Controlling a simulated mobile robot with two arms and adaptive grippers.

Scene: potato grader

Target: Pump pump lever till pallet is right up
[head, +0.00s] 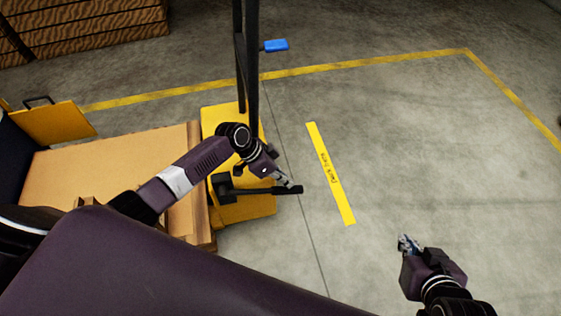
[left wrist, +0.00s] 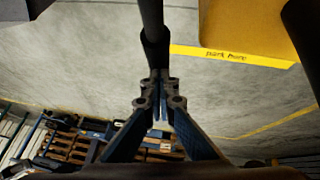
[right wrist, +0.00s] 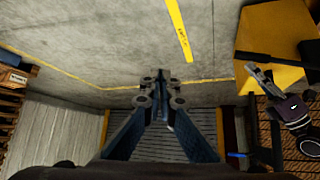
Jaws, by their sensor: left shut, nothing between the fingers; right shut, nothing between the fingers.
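The black pump lever (head: 258,190) sticks out to the right from the yellow lift truck body (head: 247,208), roughly level. Its dark grip end also shows in the left wrist view (left wrist: 154,45). My left gripper (head: 290,184) is shut and empty, with its fingertips right by the lever's grip end; I cannot tell whether they touch it. It shows in the left wrist view too (left wrist: 158,85). A tan, flat-topped wooden load (head: 110,165) lies left of the yellow body; the pallet's height is hidden. My right gripper (head: 406,243) is shut and empty over bare floor, far from the lever.
A black mast (head: 251,60) rises behind the yellow body. A blue pad (head: 276,45) is beside it. A yellow lettered strip (head: 330,172) lies on the floor right of the lever. Stacked wooden crates (head: 90,25) stand at the back left. The concrete floor at right is clear.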

